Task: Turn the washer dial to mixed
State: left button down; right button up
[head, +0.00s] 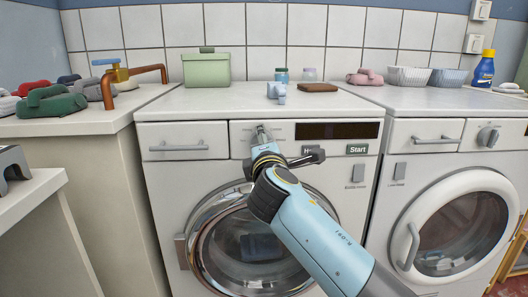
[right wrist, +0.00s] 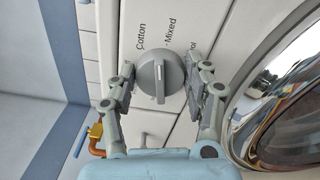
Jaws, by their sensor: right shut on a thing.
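The washer (head: 357,200) stands in the middle of the head view, with its round door below a control panel. Its grey round dial (right wrist: 160,75) shows in the right wrist view, with the labels Cotton (right wrist: 141,38), Mixed (right wrist: 171,35) and a third, partly hidden label around its upper side. The dial's raised ridge runs upright in that picture, in line with the area near Mixed; which end points is unclear. My right gripper (right wrist: 160,82) is shut on the dial, one finger on each side. In the head view my right gripper (head: 262,134) hides most of the dial. My left gripper is not in view.
A Start button (head: 357,149) and a dark display (head: 340,130) sit right of the dial; a drawer (head: 185,147) sits left. A second machine (head: 450,160) stands at the right. A green box (head: 206,70) and small items stand on top.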

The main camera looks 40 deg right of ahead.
jog(key=shift+f+m+b, duration=0.2)
jog(key=shift+m+b, duration=0.4)
jog(key=shift+m, duration=0.7)
jog(key=o, duration=1.1)
jog(key=shift+r, duration=0.1)
jog(key=v, duration=0.7)
jog(key=shift+s+a, duration=0.15)
jog(key=shift+s, duration=0.05)
